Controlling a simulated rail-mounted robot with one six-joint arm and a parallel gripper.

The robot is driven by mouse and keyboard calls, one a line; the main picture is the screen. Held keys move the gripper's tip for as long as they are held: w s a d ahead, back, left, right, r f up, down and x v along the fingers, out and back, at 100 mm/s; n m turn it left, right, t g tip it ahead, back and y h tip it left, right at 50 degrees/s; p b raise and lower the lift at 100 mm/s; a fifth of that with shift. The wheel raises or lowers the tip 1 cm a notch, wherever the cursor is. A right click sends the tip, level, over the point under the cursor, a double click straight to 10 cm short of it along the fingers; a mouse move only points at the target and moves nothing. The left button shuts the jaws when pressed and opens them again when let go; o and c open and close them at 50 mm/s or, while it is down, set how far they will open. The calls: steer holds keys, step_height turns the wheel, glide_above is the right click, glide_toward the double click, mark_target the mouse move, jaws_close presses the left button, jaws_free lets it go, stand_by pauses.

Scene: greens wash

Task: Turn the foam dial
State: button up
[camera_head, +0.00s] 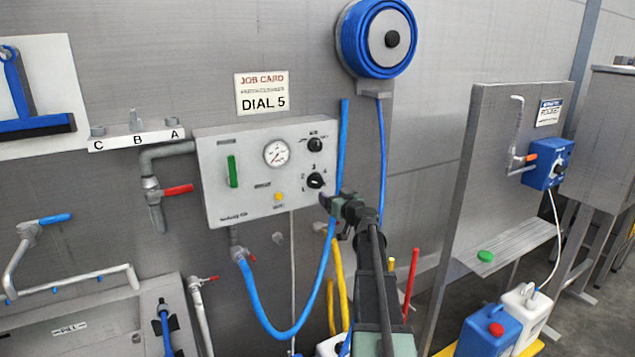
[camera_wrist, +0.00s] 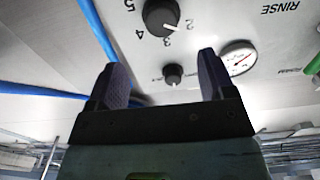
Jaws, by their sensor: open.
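The foam dial is a round black knob (camera_head: 315,181) with numbers around it, at the lower right of the grey wall panel (camera_head: 237,200). In the wrist view the dial (camera_wrist: 160,16) shows upside down at the top. Its white mark points near the 2; the 4 and 5 are also readable. My gripper (camera_head: 332,202) is just right of and below the dial in the head view. The job card (camera_head: 262,93) above the panel reads DIAL 5.
A smaller black knob (camera_head: 315,144), a gauge (camera_head: 276,153), a green handle (camera_head: 232,171) and a yellow button (camera_head: 278,197) share the panel. A blue hose (camera_head: 331,237) hangs close beside my gripper. A red-handled valve (camera_head: 177,190) is left of the panel.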

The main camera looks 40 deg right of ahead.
mark_target(318, 184)
steer(key=w, duration=0.3)
steer(key=w+d, duration=0.1)
steer(key=w, duration=0.6)
steer(key=shift+w+d, duration=0.25)
steer(key=shift+w, duration=0.15)
steer(key=c, duration=0.9)
